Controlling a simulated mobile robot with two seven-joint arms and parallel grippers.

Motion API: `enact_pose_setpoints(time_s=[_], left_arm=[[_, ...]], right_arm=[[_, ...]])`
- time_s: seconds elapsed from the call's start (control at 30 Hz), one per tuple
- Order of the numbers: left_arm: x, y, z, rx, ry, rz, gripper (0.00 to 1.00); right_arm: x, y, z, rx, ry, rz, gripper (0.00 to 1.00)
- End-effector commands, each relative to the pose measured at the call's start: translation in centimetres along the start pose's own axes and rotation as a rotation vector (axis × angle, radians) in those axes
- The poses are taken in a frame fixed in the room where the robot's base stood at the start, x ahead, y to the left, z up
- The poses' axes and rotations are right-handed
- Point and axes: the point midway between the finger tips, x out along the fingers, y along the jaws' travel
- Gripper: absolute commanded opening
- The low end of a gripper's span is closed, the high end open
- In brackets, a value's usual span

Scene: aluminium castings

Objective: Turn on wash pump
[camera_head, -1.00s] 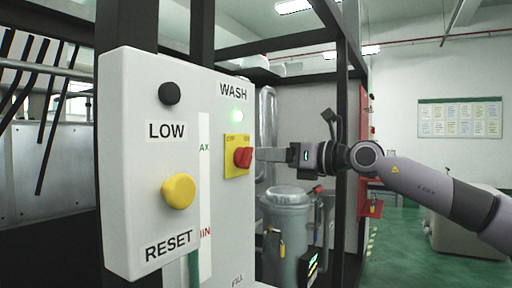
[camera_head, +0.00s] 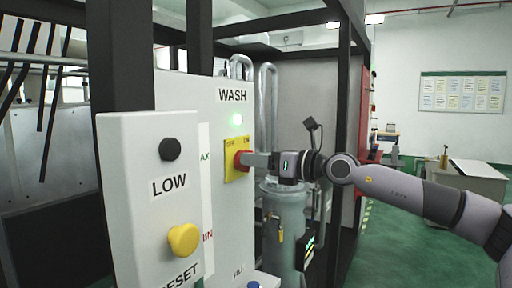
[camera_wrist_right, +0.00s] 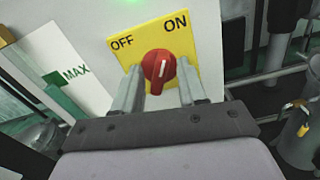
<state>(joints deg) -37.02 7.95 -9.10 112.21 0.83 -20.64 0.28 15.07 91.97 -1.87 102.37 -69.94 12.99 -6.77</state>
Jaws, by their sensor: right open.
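The wash pump switch is a red rotary knob (camera_head: 241,160) on a yellow plate (camera_head: 233,174) marked OFF and ON, below the word WASH. In the right wrist view the knob (camera_wrist_right: 159,70) has a white mark that points up and slightly right, toward ON. My right gripper (camera_head: 252,160) is at the knob in the head view. In the right wrist view its two fingers (camera_wrist_right: 160,92) stand open on either side of the knob, with gaps visible. My left gripper is not in view.
A nearer white box carries a black lamp (camera_head: 170,149) marked LOW and a yellow RESET button (camera_head: 184,240). A grey canister (camera_head: 285,221) stands behind my right gripper. Dark frame posts stand around the panel. Green floor (camera_head: 400,245) lies open at the right.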

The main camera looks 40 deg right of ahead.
Motion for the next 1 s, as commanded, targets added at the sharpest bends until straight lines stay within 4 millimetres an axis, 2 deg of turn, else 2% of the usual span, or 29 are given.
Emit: enact_pose_setpoints(time_s=[0.2, 0.57, 0.6, 0.7, 0.9, 1.0], left_arm=[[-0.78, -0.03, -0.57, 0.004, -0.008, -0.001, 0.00], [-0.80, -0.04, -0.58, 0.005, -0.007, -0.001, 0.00], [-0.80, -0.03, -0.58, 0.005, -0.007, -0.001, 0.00], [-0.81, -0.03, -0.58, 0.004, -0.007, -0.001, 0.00], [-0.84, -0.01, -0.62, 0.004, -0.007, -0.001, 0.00], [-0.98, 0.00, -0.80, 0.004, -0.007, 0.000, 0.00]], right_arm=[[0.32, 0.18, 0.11, 0.001, -0.001, 0.002, 0.41], [0.38, 0.19, -0.07, -0.001, -0.001, 0.003, 0.41], [0.37, 0.19, -0.07, -0.001, -0.001, 0.003, 0.28], [0.37, 0.20, -0.06, -0.001, -0.001, 0.003, 0.00], [0.37, 0.19, 0.01, 0.010, -0.001, 0.003, 0.00], [0.36, 0.15, 0.12, 0.081, -0.001, 0.003, 0.00]])
